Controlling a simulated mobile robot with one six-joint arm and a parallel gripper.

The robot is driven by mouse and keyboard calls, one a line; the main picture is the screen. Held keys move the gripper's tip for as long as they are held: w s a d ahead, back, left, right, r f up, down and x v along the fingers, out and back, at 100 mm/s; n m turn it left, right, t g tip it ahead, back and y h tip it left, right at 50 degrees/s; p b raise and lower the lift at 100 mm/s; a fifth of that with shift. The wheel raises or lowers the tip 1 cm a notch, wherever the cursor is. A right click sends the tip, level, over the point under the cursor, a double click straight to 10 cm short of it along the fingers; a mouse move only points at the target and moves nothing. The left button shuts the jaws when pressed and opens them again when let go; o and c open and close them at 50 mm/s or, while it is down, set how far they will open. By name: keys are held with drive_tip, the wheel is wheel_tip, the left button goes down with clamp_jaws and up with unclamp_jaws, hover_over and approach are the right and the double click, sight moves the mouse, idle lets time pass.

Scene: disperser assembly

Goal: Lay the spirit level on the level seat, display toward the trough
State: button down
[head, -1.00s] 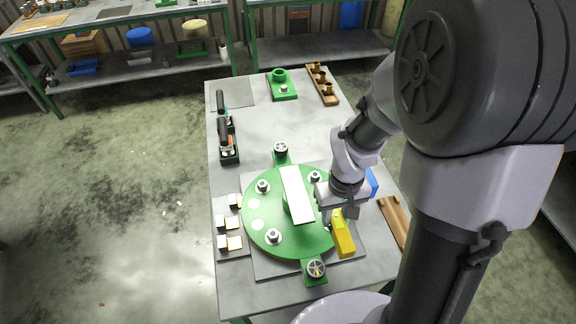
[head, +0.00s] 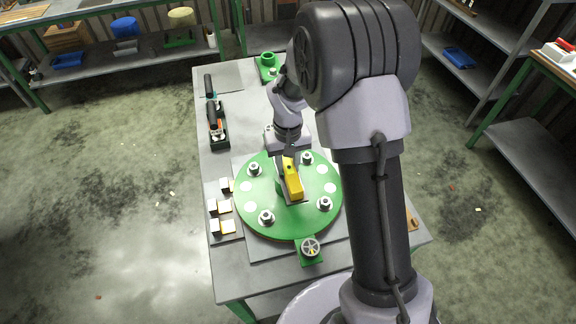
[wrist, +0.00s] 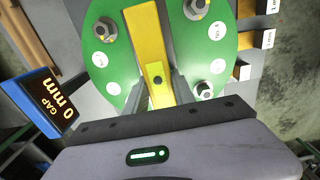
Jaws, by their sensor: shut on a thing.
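The yellow spirit level (head: 293,183) is in my gripper (wrist: 163,88), over the middle of the green disc (head: 255,196). In the wrist view the level (wrist: 150,45) points away from the gripper, its near end between the fingers. A grey strip (wrist: 175,42) shows beside and beneath it, perhaps the seat; I cannot tell whether the level touches it. The level's display is not readable. I cannot pick out the trough with certainty.
Several nuts on studs (head: 266,217) stand up around the disc. A handwheel (head: 310,247) sits at its front edge. A blue gap readout (wrist: 45,100) shows 0 mm. Small blocks (head: 222,207) lie left of the disc, with black-handled tools (head: 216,125) behind them.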

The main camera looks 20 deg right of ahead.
drive_tip(key=shift+f, duration=0.1)
drive_tip(key=c, duration=1)
unclamp_jaws()
drive_tip(key=shift+c, duration=0.2)
wheel_tip(320, 180, up, 12)
drive_tip(key=p, duration=0.3)
wheel_tip(320, 180, up, 10)
drive_tip(key=m+t, duration=0.1)
drive_tip(key=t, duration=0.1)
hover_over(288, 164)
drive_tip(key=s+a, duration=0.1)
drive_tip(key=s, duration=0.5)
drive_tip(key=s+a+r+m+t+y, duration=0.1)
drive_tip(key=s+r+t, duration=0.1)
drive_tip(key=s, duration=0.6)
drive_tip(key=s+a+r+m+t+y, duration=0.1)
drive_tip(key=s+a+r+m, duration=0.1)
drive_tip(key=s, duration=0.7)
drive_tip(key=shift+s+r+t, duration=0.2)
drive_tip(key=shift+r+t, duration=0.2)
drive_tip(key=shift+r, duration=0.35)
